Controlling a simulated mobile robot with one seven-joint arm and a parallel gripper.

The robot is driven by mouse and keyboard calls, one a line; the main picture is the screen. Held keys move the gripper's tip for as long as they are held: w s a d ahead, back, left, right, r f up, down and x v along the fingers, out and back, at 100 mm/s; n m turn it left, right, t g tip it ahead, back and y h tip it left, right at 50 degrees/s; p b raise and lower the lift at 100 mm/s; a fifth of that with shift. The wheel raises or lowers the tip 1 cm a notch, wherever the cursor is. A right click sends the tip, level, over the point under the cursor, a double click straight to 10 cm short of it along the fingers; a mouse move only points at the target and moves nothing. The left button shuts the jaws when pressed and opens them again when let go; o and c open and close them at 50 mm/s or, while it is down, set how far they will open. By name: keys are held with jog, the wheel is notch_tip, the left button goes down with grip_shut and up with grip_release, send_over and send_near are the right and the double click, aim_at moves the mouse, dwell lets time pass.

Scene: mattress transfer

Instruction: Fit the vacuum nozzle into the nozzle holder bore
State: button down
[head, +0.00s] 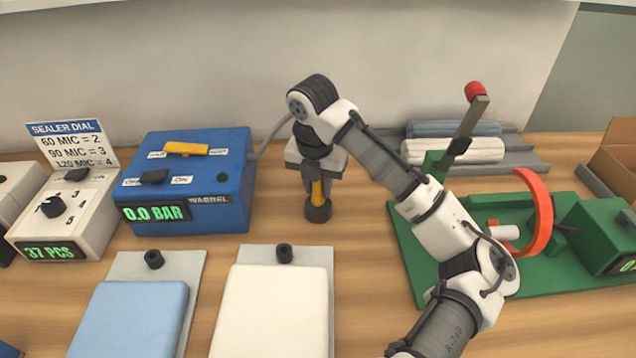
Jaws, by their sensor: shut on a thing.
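My gripper (316,178) points down right of the blue box, near the middle of the view. It is shut on the vacuum nozzle (317,209), which has a yellow body and a dark, wide lower end. The nozzle hangs roughly upright; its clearance above the table is hard to tell. Two short black ring-shaped holders stand on grey plates: one behind the blue mattress (153,258), one behind the white mattress (284,252). The nozzle is apart from both, behind and right of the second. I cannot tell from here which ring is the nozzle holder bore.
A blue vacuum box (195,180) reading 0.0 BAR stands left, with a grey hose (268,142) running towards my gripper. A white sealer dial box (70,215) reads 37 PCS. A green machine (480,270) with a raised red-tipped lever stands right. Rolls lie behind it.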

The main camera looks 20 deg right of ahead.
jog(key=shift+f, duration=0.25)
jog(key=c, duration=1.1)
grip_release()
